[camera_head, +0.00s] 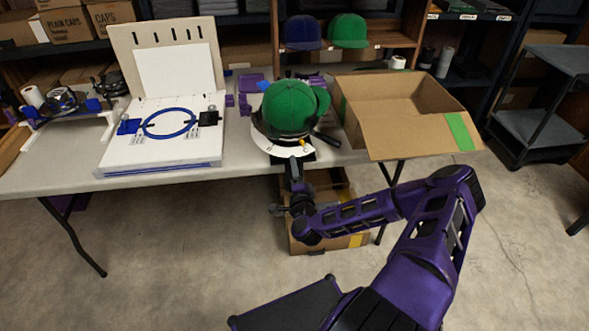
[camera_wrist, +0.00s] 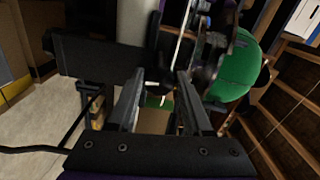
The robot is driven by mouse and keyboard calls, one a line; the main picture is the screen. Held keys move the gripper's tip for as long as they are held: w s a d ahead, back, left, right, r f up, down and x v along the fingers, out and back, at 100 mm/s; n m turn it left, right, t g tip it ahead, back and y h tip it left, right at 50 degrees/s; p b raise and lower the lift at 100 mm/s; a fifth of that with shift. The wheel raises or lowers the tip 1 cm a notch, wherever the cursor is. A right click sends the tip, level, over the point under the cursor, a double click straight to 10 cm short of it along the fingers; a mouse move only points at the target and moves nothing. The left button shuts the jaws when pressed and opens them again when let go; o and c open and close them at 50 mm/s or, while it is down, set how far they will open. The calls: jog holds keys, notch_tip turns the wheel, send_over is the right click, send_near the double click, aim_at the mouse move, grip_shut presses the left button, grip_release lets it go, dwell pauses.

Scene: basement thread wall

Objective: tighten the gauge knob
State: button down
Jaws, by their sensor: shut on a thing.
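The cap gauge (camera_head: 268,146) stands at the front edge of the table, a pale curved base with a green cap (camera_head: 290,106) on it. A black handle (camera_head: 327,139) sticks out at its right. My gripper (camera_head: 297,162) reaches up to the front of the gauge, just below its pale base. In the wrist view my two fingers (camera_wrist: 161,73) are shut on a dark part at the gauge, which I take for the gauge knob (camera_wrist: 161,74); its outline is hard to make out. The green cap also shows in the wrist view (camera_wrist: 236,70), right of the fingers.
A white board with a blue hoop (camera_head: 170,123) lies left on the table (camera_head: 60,172). An open cardboard box (camera_head: 400,105) sits at the right. Another carton (camera_head: 325,238) stands on the floor under the table, behind my arm. Shelves with caps line the back.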

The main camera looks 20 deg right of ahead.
jog(key=shift+m, duration=0.5)
jog(key=shift+c, duration=1.6)
grip_release()
jog(key=p+v, duration=0.1)
jog(key=v, duration=1.6)
jog(key=shift+s, duration=0.25)
jog(key=shift+r, duration=0.15)
